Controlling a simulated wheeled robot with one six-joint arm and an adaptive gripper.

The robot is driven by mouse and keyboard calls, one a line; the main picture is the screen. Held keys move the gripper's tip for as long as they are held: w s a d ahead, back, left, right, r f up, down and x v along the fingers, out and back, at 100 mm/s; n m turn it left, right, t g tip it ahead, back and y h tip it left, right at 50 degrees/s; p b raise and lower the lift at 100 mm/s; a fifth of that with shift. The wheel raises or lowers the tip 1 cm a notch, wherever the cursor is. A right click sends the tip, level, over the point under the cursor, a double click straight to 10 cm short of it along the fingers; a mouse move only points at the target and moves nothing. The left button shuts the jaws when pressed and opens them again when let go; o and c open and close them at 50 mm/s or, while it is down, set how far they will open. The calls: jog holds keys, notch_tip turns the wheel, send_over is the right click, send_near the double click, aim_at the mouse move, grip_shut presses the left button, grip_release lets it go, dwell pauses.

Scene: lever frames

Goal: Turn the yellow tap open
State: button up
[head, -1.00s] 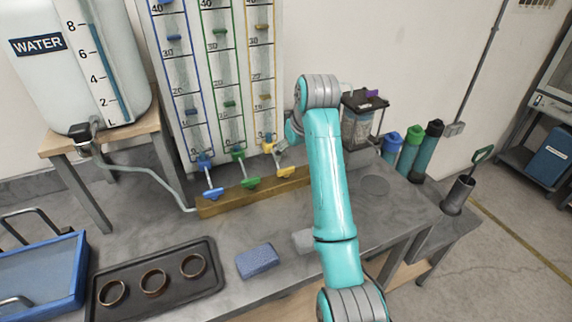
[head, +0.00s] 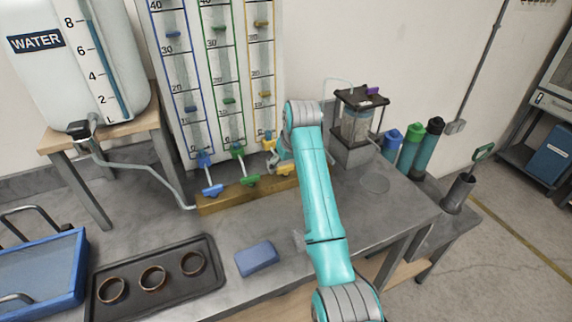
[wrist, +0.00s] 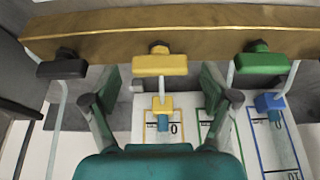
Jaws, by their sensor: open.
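The yellow tap has a yellow crossbar handle (wrist: 159,64) on the wooden rail. In the wrist view it is upper middle, with a yellow valve body (wrist: 163,104) nearer me. My gripper (wrist: 158,82) is open, with one finger on each side of the yellow tap's line. The handle shows between and just beyond the fingertips, with no clear contact. In the head view the yellow handle (head: 283,170) shows beside my arm, which hides most of the gripper.
A green tap (wrist: 262,62) and a black handle (wrist: 62,68) flank the yellow one in the wrist view. In the head view a blue tap (head: 212,190) is further left. A blue sponge (head: 257,258) and a ring tray (head: 208,250) lie in front.

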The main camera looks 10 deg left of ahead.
jog(key=shift+f, duration=0.15)
jog(key=c, duration=1.2)
jog(key=shift+o, duration=0.2)
